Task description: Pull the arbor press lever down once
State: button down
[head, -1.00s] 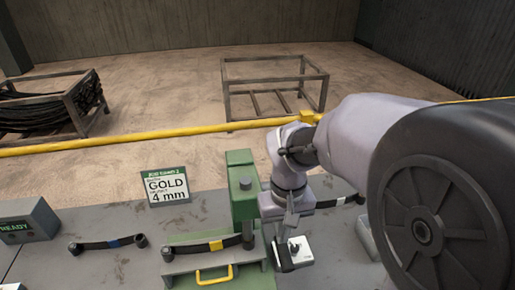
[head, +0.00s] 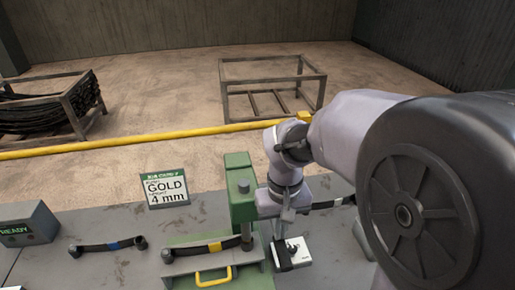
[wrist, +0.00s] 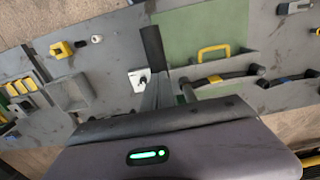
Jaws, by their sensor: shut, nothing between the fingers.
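The green arbor press (head: 240,192) stands on the bench in the middle of the head view. Its grey ram post (head: 247,228) comes down beside a leaf spring with a gold band (head: 215,246). A lever with a black grip (head: 281,257) seems to hang low at the press's right side; in the wrist view the dark grip (wrist: 152,45) lies just beyond the fingertips. My gripper (head: 288,214) is shut and empty, close to the lever's side of the press. It shows as narrow grey fingers in the wrist view (wrist: 158,92). I cannot tell whether it touches the lever.
A white box (head: 300,249) with a black top part sits right of the grip. A yellow handle (head: 213,275) is at the press's front. A spring with a blue band (head: 110,244), a "GOLD 4 mm" card (head: 165,190) and a READY box (head: 25,225) are left. A yellow rail (head: 120,142) runs behind.

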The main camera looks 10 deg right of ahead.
jog(key=r+p, duration=0.1)
jog(key=r, duration=0.1)
jog(key=w+r+p, duration=0.1)
jog(key=r+p, duration=0.1)
jog(key=shift+w, duration=0.15)
jog(key=s+r+p, duration=0.2)
jog(key=s+r, duration=0.1)
jog(key=s, duration=0.9)
jog(key=shift+r, duration=0.3)
jog(key=shift+f, duration=0.1)
jog(key=s+a+f+m+t+y+b, duration=0.1)
jog(key=a+f+m+t+b, duration=0.1)
jog(key=f+b, duration=0.6)
jog(key=a+f+m+t+y+b, duration=0.1)
jog(key=f+b, duration=0.6)
jog(key=b, duration=0.9)
jog(key=a+m+t, duration=0.1)
jog(key=t, duration=0.1)
jog(key=shift+s+f+t+b, duration=0.3)
jog(key=shift+s+f+t, duration=0.1)
